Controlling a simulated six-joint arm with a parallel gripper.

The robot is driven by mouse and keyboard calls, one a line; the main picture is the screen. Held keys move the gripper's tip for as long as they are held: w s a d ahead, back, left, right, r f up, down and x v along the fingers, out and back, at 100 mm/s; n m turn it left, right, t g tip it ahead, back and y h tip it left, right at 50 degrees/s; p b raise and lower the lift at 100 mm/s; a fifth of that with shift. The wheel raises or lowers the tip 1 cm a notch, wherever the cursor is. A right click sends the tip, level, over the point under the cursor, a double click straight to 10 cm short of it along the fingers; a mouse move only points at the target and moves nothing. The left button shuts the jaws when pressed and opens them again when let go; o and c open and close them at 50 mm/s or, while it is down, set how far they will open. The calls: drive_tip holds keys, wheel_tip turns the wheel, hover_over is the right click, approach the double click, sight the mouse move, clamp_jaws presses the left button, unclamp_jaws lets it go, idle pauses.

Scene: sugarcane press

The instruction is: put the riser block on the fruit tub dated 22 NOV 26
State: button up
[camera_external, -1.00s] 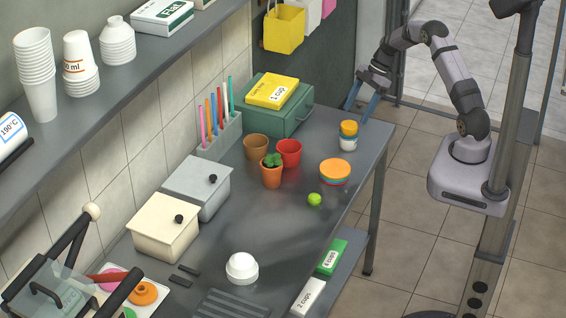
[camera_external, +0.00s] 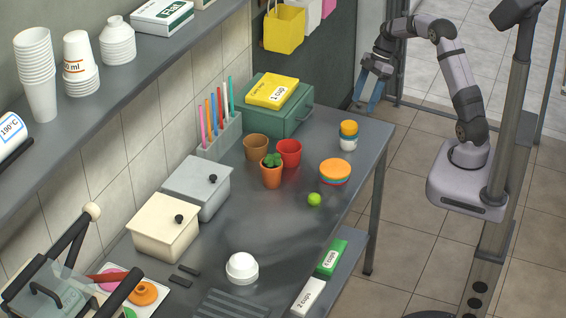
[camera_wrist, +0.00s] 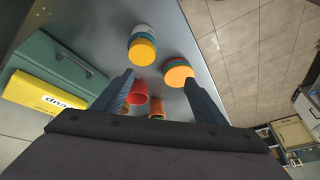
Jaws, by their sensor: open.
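My gripper (camera_external: 366,106) is open and empty, held above the far right corner of the table. It also shows in the wrist view (camera_wrist: 159,76), with the two fingers apart. Two stacks of round tubs stand on the table below it. One is a tall yellow, blue and white stack (camera_external: 348,136), seen in the wrist view (camera_wrist: 142,48). The other is a wider orange, teal and red stack (camera_external: 335,171), seen in the wrist view (camera_wrist: 178,72). I can read no date on either. I cannot make out which thing is the riser block.
A green drawer box (camera_external: 285,118) bears a yellow "1 cup" box (camera_external: 270,91). A red pot (camera_external: 289,152), a brown pot (camera_external: 255,147), a potted plant (camera_external: 271,175) and a lime (camera_external: 314,199) stand nearby. The table's middle is mostly clear.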

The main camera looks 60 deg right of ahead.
drive_tip(key=s+a+f+m+g+h, duration=0.2)
drive_tip(key=s+a+m, duration=0.7)
drive_tip(key=s+a, duration=1)
drive_tip(key=a+f+h, duration=0.1)
drive_tip(key=h, duration=0.1)
drive_tip(key=shift+m+h, duration=0.3)
drive_tip(key=shift+m, duration=0.1)
